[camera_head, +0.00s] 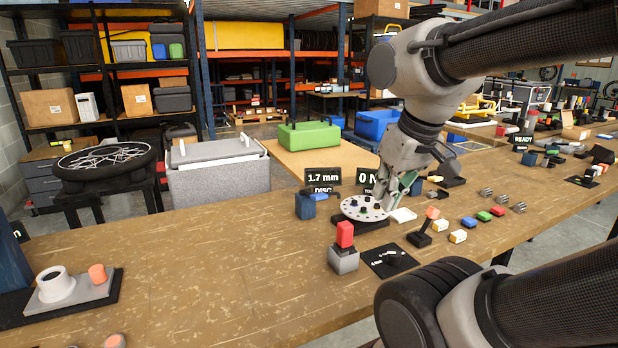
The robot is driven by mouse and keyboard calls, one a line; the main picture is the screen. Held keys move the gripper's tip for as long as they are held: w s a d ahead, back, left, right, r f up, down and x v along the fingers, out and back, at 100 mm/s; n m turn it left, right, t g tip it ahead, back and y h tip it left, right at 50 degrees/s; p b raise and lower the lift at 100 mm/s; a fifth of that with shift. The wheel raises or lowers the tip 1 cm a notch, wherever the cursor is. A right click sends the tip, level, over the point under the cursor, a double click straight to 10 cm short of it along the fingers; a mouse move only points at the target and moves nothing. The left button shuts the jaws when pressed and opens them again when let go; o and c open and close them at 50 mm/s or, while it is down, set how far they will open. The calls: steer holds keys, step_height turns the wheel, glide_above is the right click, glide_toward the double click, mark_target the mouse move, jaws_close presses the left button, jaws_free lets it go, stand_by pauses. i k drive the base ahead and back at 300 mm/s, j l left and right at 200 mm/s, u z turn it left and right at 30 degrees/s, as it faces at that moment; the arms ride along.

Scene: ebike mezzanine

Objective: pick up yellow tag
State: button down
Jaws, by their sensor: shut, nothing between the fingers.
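A small yellow piece (435,178) shows beside the right of my wrist, low on the bench; it is too small to tell whether it is the yellow tag. Two pale cream-yellow blocks, one nearer the disc (440,225) and one nearer the bench front (458,236), lie farther forward. My gripper (382,200) points down at the right edge of a round pale disc (362,208) with dark holes. Its fingers are shut and empty, and appear small and partly merged with the disc. I cannot tell whether they touch it.
Blue (469,222), green (484,215) and red (497,210) pieces lie in a row on the bench. A red-topped grey block (344,250) and a black mat (388,260) are in front of the disc. The bench (230,260) is clear at left centre.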

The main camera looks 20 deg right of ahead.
mark_target(458, 236)
steer(key=k+l+z, duration=0.15)
steer(key=z, duration=0.2)
steer(key=k+l+z, duration=0.15)
steer(key=z, duration=0.15)
steer(key=k+l+z, duration=0.15)
steer(key=z, duration=0.2)
steer(key=l, duration=0.1)
